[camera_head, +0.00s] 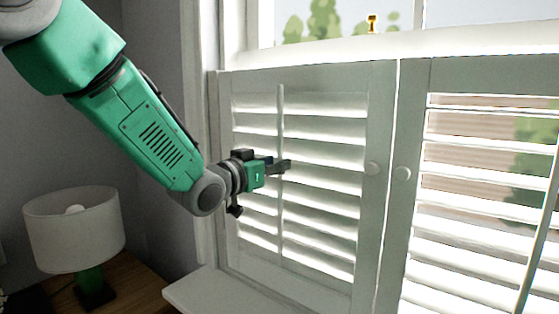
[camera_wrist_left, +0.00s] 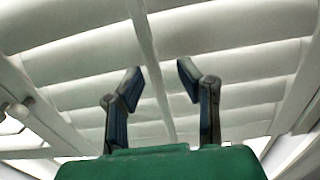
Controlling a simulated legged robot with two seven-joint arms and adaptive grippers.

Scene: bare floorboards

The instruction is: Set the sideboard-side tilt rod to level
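The left shutter panel (camera_head: 372,110), beside the wooden furniture with the lamp, has a thin white vertical tilt rod (camera_head: 281,115) over its slats. Its slats (camera_head: 325,128) are tilted and mostly block the outside view. My left gripper (camera_head: 284,166) is at the rod, about mid-height. In the left wrist view, the two fingers (camera_wrist_left: 159,67) stand apart and open, with the rod (camera_wrist_left: 144,30) running through the gap between them. Contact with the rod cannot be told. My right gripper is out of view.
The right shutter panel (camera_head: 413,130) has more open slats and its own rod (camera_head: 540,235) at the right edge. Round knobs (camera_head: 373,168) sit at the meeting stiles. A lamp (camera_head: 75,230) stands on a wooden top (camera_head: 138,290) at lower left. The white sill (camera_head: 225,295) juts out below.

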